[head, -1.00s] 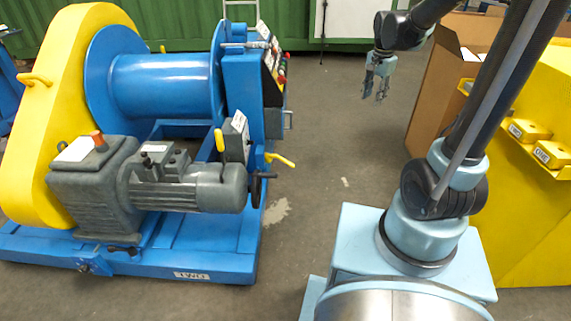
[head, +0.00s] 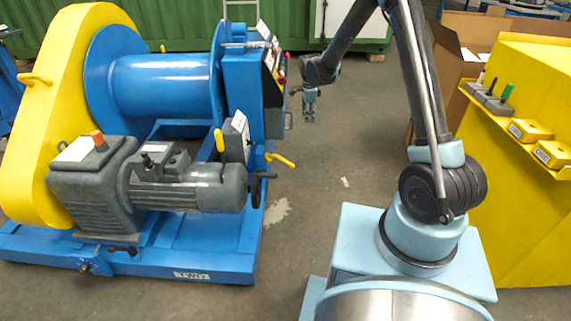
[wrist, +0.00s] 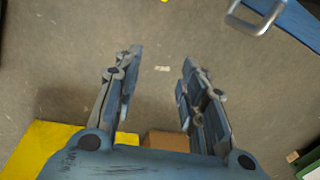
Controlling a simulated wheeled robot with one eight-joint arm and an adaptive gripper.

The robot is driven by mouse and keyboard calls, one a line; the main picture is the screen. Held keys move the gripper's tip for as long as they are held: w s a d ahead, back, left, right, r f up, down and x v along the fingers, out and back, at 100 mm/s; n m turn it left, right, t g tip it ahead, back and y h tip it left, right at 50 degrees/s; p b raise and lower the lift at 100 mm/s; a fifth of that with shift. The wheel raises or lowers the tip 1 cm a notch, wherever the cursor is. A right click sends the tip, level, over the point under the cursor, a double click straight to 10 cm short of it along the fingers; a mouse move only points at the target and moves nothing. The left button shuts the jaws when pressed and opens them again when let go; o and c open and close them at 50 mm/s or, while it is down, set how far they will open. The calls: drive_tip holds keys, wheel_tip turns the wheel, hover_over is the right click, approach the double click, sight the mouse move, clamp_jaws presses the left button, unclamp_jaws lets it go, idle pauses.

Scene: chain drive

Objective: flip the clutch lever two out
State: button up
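The blue winch (head: 165,88) with a label reading TWO (head: 191,276) on its base stands at the left in the head view. An upright yellow-gripped lever (head: 219,140) rises beside its grey motor. A second yellow lever (head: 280,159) sticks out to the right of the frame. I cannot tell which one is the clutch lever. My gripper (head: 309,112) hangs in the air right of the winch's control panel, apart from both levers, pointing down. In the wrist view my gripper (wrist: 155,65) has its fingers spread with only floor between them.
A black handwheel (head: 258,188) juts out near the levers. A metal handle (wrist: 255,15) on a blue part shows at the wrist view's top right. A yellow stand (head: 530,215) and a cardboard box (head: 440,80) are at the right. The floor between winch and base is clear.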

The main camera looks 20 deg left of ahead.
sight(285, 160)
drive_tip(key=s+a+f+m, duration=0.1)
drive_tip(key=a+f+m, duration=0.2)
drive_tip(key=a+f, duration=1)
drive_tip(key=f, duration=0.6)
drive_tip(key=w+d+f, duration=0.1)
drive_tip(key=f, duration=0.5)
drive_tip(key=w+f, duration=0.1)
drive_tip(key=f, duration=0.5)
drive_tip(key=shift+w+d+f, duration=0.2)
drive_tip(key=shift+w+f, duration=0.05)
drive_tip(key=shift+f, duration=0.15)
clamp_jaws()
